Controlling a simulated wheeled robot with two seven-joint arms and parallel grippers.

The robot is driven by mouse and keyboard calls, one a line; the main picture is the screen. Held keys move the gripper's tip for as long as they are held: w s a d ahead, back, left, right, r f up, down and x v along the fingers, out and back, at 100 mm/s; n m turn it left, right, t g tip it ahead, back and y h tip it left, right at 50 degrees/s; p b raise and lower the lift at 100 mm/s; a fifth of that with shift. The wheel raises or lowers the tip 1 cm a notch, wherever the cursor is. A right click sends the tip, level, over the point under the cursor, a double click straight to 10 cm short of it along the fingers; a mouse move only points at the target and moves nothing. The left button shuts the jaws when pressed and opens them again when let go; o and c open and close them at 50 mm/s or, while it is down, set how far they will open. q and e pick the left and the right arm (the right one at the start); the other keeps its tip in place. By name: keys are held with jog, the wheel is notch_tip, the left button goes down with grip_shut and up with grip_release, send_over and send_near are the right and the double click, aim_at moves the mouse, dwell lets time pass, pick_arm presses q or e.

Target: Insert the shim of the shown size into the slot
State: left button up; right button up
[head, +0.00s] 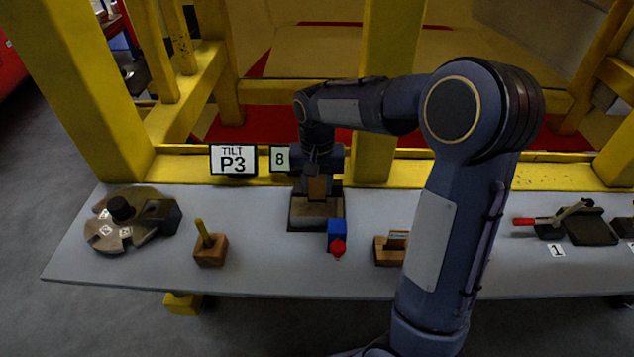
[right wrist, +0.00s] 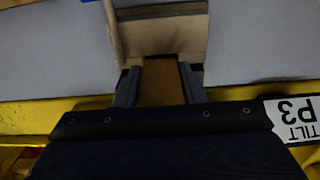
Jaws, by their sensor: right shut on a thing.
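My right gripper (head: 317,178) points down above a brown-grey block (head: 316,222) at the table's back middle. It is shut on an orange-brown piece (head: 317,189), which looks like the shim. In the right wrist view the piece (right wrist: 160,84) sits between the two fingers, and its far end meets the block (right wrist: 165,30). I cannot tell whether it is inside a slot, as the slot itself is hidden. A sign with the number 8 (head: 280,158) stands behind, next to a sign reading TILT P3 (head: 233,159). My left gripper is not in view.
A blue block with a red knob (head: 337,237) stands just in front. Wooden holders stand to the left (head: 210,252) and right (head: 388,251). A round metal part (head: 127,220) lies far left, a red-handled clamp (head: 553,221) right. Yellow posts (head: 392,90) rise behind the table.

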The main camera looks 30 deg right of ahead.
aim_at(317, 199)
jog(key=shift+f+b, duration=1.05)
jog(key=shift+f, duration=0.45)
dwell(0.5)
jog(key=o, duration=1.3)
jog(key=shift+r, duration=0.1)
notch_tip(317, 199, up, 8)
jog(key=shift+a+f, duration=0.1)
